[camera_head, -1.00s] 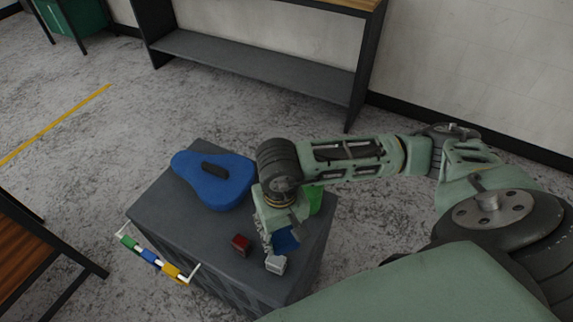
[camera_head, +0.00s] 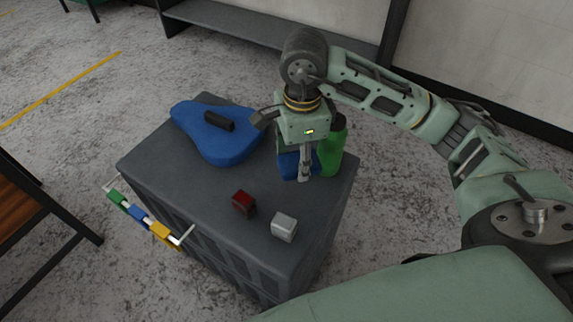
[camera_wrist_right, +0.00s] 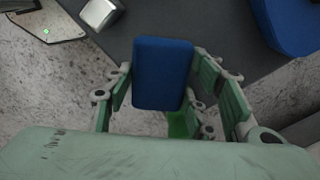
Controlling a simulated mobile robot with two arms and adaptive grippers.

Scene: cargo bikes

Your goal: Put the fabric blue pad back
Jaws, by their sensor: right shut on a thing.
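The fabric blue pad (camera_head: 288,165) is a small blue block between the fingers of my right gripper (camera_head: 300,165). The right wrist view shows the pad (camera_wrist_right: 163,75) with a finger on each side, so the gripper (camera_wrist_right: 163,90) is shut on it. In the head view the pad is partly hidden by the gripper. It is over the right part of the dark grey box top (camera_head: 200,178), beside a green bottle (camera_head: 331,150). I cannot tell whether the pad touches the box top. My left gripper is not in view.
A blue bike saddle (camera_head: 215,145) lies at the back left of the box top. A dark red block (camera_head: 244,203) and a silver block (camera_head: 284,227) lie near the front. A bar with green, blue and yellow pieces (camera_head: 140,216) is on the box's left side. A shelf (camera_head: 265,30) stands behind.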

